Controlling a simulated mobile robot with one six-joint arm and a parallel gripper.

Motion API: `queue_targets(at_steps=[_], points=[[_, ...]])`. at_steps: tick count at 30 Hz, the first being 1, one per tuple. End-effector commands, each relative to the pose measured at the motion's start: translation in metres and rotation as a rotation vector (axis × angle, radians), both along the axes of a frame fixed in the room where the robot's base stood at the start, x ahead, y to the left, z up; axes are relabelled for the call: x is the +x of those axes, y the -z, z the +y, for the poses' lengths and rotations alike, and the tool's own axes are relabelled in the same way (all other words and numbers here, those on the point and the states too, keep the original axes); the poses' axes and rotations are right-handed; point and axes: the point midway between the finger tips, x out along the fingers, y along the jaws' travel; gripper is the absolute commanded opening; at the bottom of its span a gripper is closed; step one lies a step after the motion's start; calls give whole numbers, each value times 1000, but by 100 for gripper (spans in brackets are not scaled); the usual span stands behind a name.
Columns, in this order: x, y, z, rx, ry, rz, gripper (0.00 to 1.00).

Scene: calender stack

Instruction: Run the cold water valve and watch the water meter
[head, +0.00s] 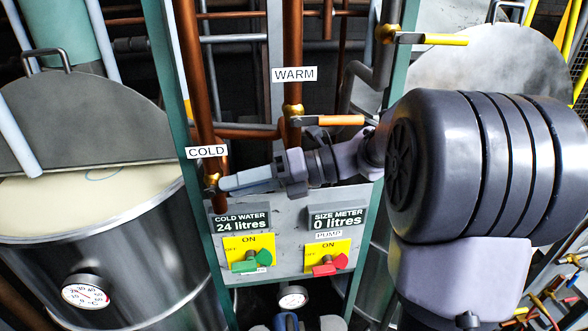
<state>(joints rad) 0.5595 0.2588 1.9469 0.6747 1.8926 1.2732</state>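The cold water valve (211,184) is a brass fitting on a copper pipe under the COLD label (207,152). My gripper (226,184) reaches in from the right, its fingertips right at this valve. The valve's handle is hidden or merges with the fingers, so I cannot tell whether it is held. The fingers show side-on, and their gap is not visible. The cold water meter (242,221) below reads 24 litres. Under it, a green knob (250,261) sits on a yellow ON/OFF plate (235,245).
The warm valve's orange handle (341,120) sticks out just above my arm. The size meter (337,218) reads 0 litres, above a red pump knob (326,266). A steel tank of pale liquid with a dial thermometer (86,292) stands at left; another lid (487,66) is behind my arm.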

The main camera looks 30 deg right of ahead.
Motion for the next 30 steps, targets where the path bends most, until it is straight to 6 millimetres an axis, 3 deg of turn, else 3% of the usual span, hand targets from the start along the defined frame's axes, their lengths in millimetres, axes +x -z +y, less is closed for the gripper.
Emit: queue_targets(at_steps=[18, 23, 30], points=[[-57, -36, -135, 0, 4, 0, 37], [-63, -40, -149, -1, 2, 0, 37], [-64, -41, -151, 0, 1, 0, 37]])
